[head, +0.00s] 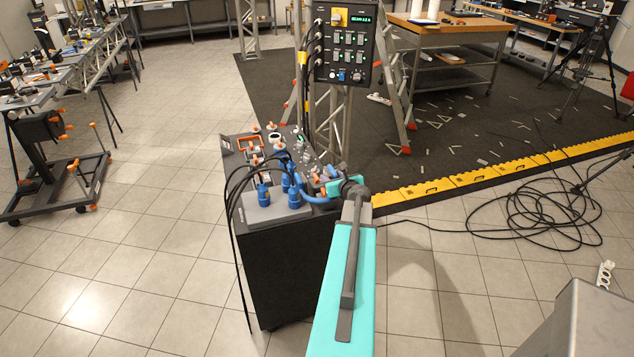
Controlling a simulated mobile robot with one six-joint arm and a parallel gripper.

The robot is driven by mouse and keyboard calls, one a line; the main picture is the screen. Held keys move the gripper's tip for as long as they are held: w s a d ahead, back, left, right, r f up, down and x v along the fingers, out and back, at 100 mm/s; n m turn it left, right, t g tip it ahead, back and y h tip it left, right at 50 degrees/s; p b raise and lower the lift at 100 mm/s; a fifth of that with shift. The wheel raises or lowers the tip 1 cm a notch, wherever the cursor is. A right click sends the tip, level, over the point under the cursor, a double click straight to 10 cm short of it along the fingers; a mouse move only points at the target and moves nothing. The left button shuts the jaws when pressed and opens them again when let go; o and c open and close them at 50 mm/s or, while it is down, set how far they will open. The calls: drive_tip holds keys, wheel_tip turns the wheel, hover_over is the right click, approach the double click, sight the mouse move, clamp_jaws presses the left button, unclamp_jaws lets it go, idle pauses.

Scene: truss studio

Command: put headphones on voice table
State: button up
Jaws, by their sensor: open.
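My teal arm reaches up from the bottom of the head view to a black cabinet (285,270). My gripper (322,185) is small at the arm's far end, open, over the right edge of the cabinet's crowded top. Its fingertips are hard to tell from the small items around them. I cannot make out headphones for certain among these items. A wooden-topped table (440,26) stands at the back on the dark carpet, with white rolls on it. I cannot tell whether it is the voice table.
Blue plugs (294,198) with black cables crowd the cabinet top. A control panel (343,45) rises behind it. A yellow cable ramp (470,177) edges the carpet, and loose black cable (545,210) lies at the right.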

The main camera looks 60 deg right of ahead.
sight(330, 167)
drive_tip(key=shift+w+d+f, duration=0.2)
drive_tip(key=shift+w+d, duration=0.05)
drive_tip(key=shift+w, duration=0.1)
idle(0.4)
clamp_jaws()
drive_tip(key=shift+r, duration=0.2)
wheel_tip(330, 167, up, 3)
drive_tip(key=p, duration=0.3)
drive_tip(key=shift+r, duration=0.2)
drive_tip(key=s+a+r+p, duration=0.1)
drive_tip(key=s+a+p, duration=0.5)
drive_tip(key=s+a, duration=0.3)
drive_tip(key=s, duration=0.3)
drive_tip(key=shift+s+a+r+p, duration=0.15)
drive_tip(key=shift+s+a+p, duration=0.05)
drive_tip(key=shift+s+p, duration=0.15)
idle(0.3)
idle(0.8)
